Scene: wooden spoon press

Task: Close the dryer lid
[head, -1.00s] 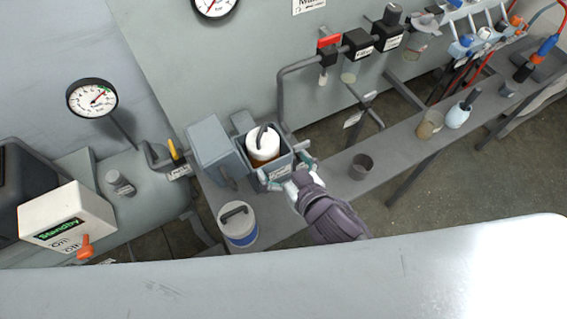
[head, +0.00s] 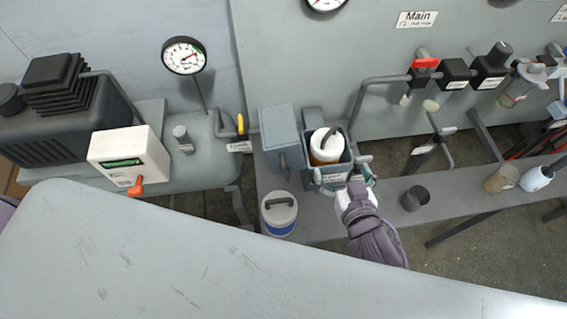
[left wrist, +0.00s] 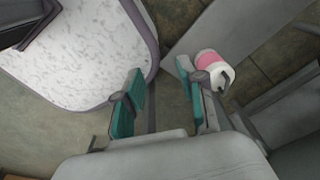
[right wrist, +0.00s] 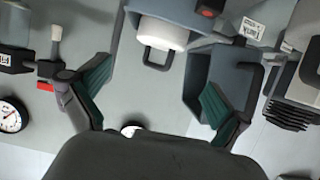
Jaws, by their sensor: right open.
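The dryer is a grey box (head: 343,168) on the bench; a white canister (head: 325,142) with a dark handle and amber below stands in it. Its grey lid (head: 280,132) stands open on the left side. My right gripper (head: 344,180) is open and empty at the front right of the box. In the right wrist view, the canister (right wrist: 162,33) shows above and between the fingers, and the right-hand finger (right wrist: 216,108) overlaps the lid (right wrist: 232,78); contact cannot be told. My left gripper (left wrist: 158,92) is open and empty, outside the head view.
A white-and-blue canister (head: 279,218) stands in front of the lid, and a dark cup (head: 415,198) right of the gripper. A pipe (head: 362,100) rises behind the dryer. A grey surface (head: 200,265) fills the foreground. A pink-and-white container (left wrist: 210,65) is near my left gripper.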

